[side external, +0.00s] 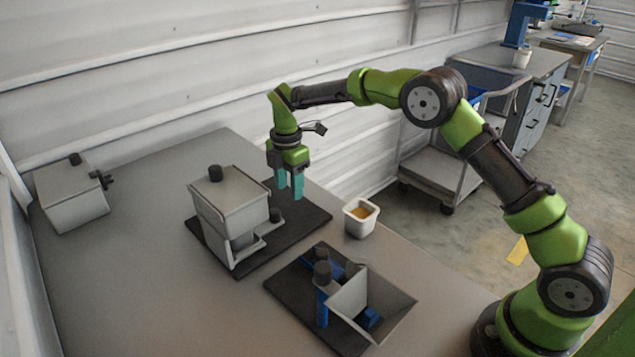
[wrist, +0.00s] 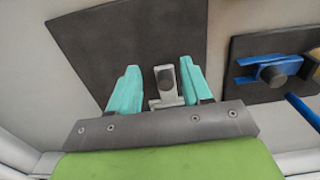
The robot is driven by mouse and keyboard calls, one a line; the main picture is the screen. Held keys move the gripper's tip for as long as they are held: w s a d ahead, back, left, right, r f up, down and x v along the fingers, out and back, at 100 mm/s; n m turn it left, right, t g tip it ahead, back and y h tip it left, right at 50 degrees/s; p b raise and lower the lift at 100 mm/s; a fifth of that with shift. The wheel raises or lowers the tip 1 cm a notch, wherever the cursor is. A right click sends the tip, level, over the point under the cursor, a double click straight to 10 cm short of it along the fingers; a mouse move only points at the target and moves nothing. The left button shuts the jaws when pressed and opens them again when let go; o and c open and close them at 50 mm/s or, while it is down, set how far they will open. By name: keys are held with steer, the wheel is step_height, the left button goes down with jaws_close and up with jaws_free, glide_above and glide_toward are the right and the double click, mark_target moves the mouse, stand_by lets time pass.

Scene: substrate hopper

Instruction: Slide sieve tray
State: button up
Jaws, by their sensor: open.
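My gripper (side external: 290,185) is open, its two teal fingers pointing down above the far side of the dark mat that holds a grey hopper box (side external: 232,210). A small grey piece with a black knob (side external: 275,214) juts from that box. In the wrist view, the grey piece and knob (wrist: 165,80) appear between my open fingers (wrist: 160,88), with no visible grip on them. A blue slide with a black knob (side external: 321,270) stands on a second dark mat; it also shows in the wrist view (wrist: 272,70). I cannot tell which piece is the sieve tray.
A grey angled chute (side external: 385,300) stands beside the blue slide. A white cup with yellowish contents (side external: 360,217) is right of my gripper. A grey box with a knob (side external: 72,195) stands at the far left. The table between it and the hopper is clear.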

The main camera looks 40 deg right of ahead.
mark_target(275, 211)
steer(key=a, duration=0.5)
step_height(275, 211, down, 3)
steer(key=shift+d+f, duration=0.1)
steer(key=shift+f, duration=0.9)
steer(key=c, duration=0.7)
steer(key=shift+d, duration=4.95)
